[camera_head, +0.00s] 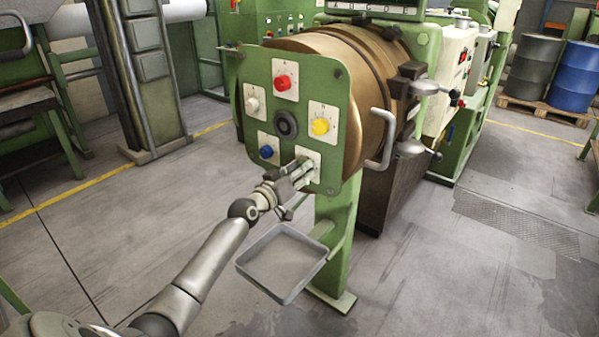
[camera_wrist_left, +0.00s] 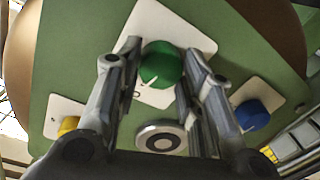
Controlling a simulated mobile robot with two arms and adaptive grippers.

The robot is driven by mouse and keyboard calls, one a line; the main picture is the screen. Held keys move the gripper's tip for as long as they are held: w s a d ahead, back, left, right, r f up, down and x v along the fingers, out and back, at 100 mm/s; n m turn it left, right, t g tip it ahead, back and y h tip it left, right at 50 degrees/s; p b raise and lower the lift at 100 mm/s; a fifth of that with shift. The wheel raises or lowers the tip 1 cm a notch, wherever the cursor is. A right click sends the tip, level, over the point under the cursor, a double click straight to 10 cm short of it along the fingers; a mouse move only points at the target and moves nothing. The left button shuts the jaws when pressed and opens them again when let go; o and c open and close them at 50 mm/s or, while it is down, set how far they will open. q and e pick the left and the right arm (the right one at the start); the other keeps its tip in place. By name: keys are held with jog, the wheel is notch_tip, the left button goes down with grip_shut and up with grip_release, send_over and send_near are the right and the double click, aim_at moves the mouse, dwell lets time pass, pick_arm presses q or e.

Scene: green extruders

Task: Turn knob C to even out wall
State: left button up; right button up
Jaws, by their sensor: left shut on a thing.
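The green panel (camera_head: 312,96) carries several coloured knobs on white plates around a dark round centre. My left gripper (camera_head: 303,170) is at the panel's lower right plate (camera_head: 312,160). In the left wrist view my left gripper (camera_wrist_left: 158,62) has its fingers on both sides of the green knob (camera_wrist_left: 160,65), shut on it. The knob's white pointer line shows at its lower edge. The fingers mostly hide this knob in the head view. Which knob is labelled C is too small to read. My right gripper is not in view.
Red (camera_head: 283,82), yellow (camera_head: 320,127), blue (camera_head: 266,152) and white (camera_head: 252,104) knobs sit on the same panel. A grey tray (camera_head: 262,284) is below the gripper. A handle (camera_head: 383,140) sticks out right of the panel. Open floor lies at the lower right.

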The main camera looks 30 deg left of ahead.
pick_arm(q)
jog(key=shift+n, duration=1.2)
jog(key=o, duration=1)
jog(key=shift+o, duration=0.2)
jog(key=s, duration=1.2)
jog(key=shift+a+r, duration=0.2)
jog(key=shift+r, duration=0.05)
jog(key=shift+f, duration=0.1)
